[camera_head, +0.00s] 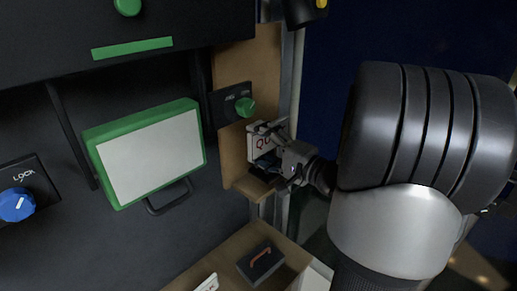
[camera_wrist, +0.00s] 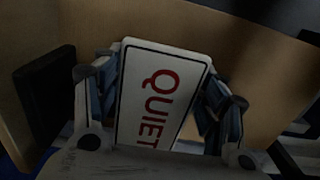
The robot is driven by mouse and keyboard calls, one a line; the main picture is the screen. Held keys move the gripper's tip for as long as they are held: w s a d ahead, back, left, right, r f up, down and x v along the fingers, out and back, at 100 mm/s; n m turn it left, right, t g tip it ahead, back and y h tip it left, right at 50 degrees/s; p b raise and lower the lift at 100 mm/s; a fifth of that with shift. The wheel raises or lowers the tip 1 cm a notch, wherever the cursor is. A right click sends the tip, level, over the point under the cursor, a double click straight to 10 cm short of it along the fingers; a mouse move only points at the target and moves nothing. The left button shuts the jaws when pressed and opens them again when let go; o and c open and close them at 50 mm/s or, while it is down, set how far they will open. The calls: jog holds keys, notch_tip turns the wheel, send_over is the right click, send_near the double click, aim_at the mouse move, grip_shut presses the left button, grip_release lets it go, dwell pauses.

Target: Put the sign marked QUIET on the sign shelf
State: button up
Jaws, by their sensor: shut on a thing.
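The white sign marked QUIET (camera_wrist: 165,88) has red letters and a dark border. My gripper (camera_wrist: 160,100) is shut on it, with a finger at each side edge. In the head view the sign (camera_head: 256,141) is held up in front of a light wooden panel (camera_head: 232,160), partly covered by my gripper (camera_head: 270,152). A small wooden ledge (camera_head: 250,188) juts out at the panel's foot, just below the sign; it may be the sign shelf. I cannot tell whether the sign touches the ledge or panel.
A black plate with a green knob (camera_head: 245,107) is on the panel above the sign. A green-framed white board (camera_head: 152,152) is at left, with a blue LOCK knob (camera_head: 16,204) beyond. Below are a dark box with an orange handle (camera_head: 260,264) and a white, red-lettered sign (camera_head: 208,284).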

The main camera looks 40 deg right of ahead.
jog(key=shift+w+d+f, duration=0.1)
jog(key=shift+w+f, duration=0.15)
jog(key=shift+f, duration=0.4)
jog(key=shift+f, duration=0.15)
jog(key=o, duration=1.2)
jog(key=shift+o, duration=0.2)
